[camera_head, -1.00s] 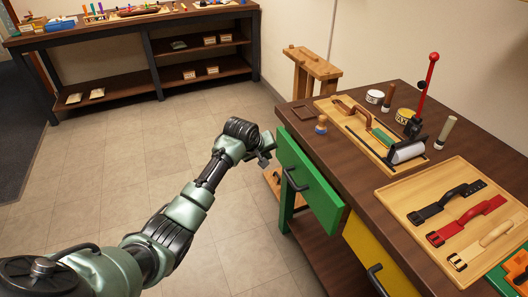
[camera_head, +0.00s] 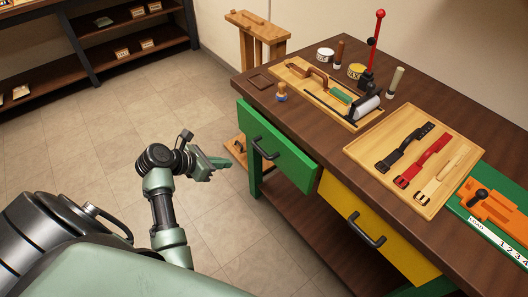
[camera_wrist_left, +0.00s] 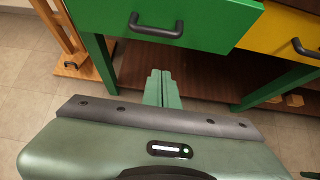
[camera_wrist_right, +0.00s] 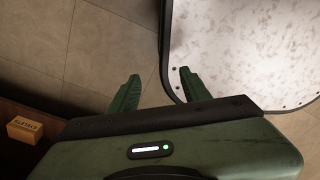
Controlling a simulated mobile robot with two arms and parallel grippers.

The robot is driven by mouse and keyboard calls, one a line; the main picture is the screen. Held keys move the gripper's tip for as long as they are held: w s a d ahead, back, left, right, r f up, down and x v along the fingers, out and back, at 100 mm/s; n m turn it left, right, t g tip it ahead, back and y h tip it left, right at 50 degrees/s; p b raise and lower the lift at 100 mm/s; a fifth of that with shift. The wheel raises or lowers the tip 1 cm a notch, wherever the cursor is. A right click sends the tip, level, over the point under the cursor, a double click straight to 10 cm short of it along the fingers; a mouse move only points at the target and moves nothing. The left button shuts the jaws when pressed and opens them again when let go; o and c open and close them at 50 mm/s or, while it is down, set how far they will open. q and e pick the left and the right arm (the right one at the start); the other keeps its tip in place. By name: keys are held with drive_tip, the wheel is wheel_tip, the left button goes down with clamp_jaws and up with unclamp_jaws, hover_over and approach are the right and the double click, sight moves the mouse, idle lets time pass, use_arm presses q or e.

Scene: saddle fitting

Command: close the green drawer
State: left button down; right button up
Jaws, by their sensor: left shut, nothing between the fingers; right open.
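The green drawer (camera_head: 275,148) is under the left end of the dark wooden workbench, with a black bar handle (camera_head: 263,150) on its front. Its front seems to stand out slightly past the yellow drawer beside it; how far is hard to tell. In the left wrist view the green drawer (camera_wrist_left: 200,22) fills the top. My left gripper (camera_head: 224,163) is shut and empty, in front of the drawer and apart from it. Its closed fingers (camera_wrist_left: 160,74) point toward the space below the handle. My right gripper (camera_wrist_right: 158,74) is open and empty, over the floor.
The yellow drawer (camera_head: 370,228) is right of the green one. The bench top (camera_head: 330,140) holds a strap tray (camera_head: 375,145), a tool board and small cans. A wooden stand (camera_head: 255,35) is behind the bench's left end. The tiled floor at left is clear.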

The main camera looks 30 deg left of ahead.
use_arm(q)
drive_tip(key=w+r+x, duration=0.2)
drive_tip(key=x, duration=1)
drive_tip(key=shift+d, duration=0.4)
use_arm(e)
drive_tip(key=shift+w+d+f, duration=0.2)
drive_tip(key=shift+w+d, duration=0.25)
drive_tip(key=shift+w, duration=0.1)
use_arm(q)
drive_tip(key=shift+w, duration=0.1)
drive_tip(key=w, duration=0.1)
drive_tip(key=w+d, duration=0.1)
drive_tip(key=w, duration=0.2)
drive_tip(key=shift+w+d+r, duration=0.15)
drive_tip(key=shift+d, duration=0.25)
drive_tip(key=shift+r, duration=0.1)
use_arm(e)
drive_tip(key=shift+s+d+r, duration=0.1)
drive_tip(key=shift+d+r, duration=0.15)
drive_tip(key=shift+d, duration=0.15)
drive_tip(key=shift+r, duration=0.1)
